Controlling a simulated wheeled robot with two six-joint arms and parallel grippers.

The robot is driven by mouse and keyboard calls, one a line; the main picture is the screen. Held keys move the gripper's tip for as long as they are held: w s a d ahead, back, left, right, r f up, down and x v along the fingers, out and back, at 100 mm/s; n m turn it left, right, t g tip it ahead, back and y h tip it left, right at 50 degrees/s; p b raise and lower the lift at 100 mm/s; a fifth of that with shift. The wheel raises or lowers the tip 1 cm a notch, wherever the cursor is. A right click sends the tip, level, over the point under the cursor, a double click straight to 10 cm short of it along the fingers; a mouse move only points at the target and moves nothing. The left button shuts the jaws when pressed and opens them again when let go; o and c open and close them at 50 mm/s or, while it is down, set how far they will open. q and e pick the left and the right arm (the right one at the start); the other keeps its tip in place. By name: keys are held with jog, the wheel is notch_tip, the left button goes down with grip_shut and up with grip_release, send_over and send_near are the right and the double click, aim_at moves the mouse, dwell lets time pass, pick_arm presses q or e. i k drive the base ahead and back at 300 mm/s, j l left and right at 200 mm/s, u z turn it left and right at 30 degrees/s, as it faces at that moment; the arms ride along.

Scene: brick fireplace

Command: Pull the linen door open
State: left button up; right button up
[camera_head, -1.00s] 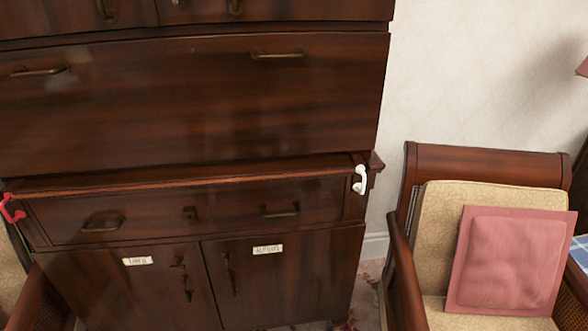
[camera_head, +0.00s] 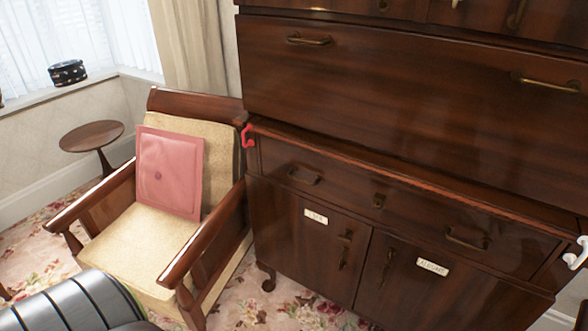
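The linen door (camera_head: 290,250) is the lower left door of a dark wooden cabinet (camera_head: 400,110), and it looks shut. It bears a small white label (camera_head: 316,216) whose lettering is blurred but looks like LINEN. An upright dark metal handle (camera_head: 345,250) sits near its right edge. The neighbouring door (camera_head: 410,290) has its own handle (camera_head: 387,267) and a label (camera_head: 432,266); it also looks shut. Neither of my grippers shows in the view.
A wooden armchair (camera_head: 172,265) with a pink cushion (camera_head: 168,171) stands close to the cabinet's left side. A red hook (camera_head: 248,136) and a white hook (camera_head: 577,253) sit at the cabinet's sides. A round side table (camera_head: 91,136) stands behind. Flowered carpet (camera_head: 275,305) shows below the doors.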

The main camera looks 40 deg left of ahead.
aim_at(298, 235)
jog(key=u, duration=1.2)
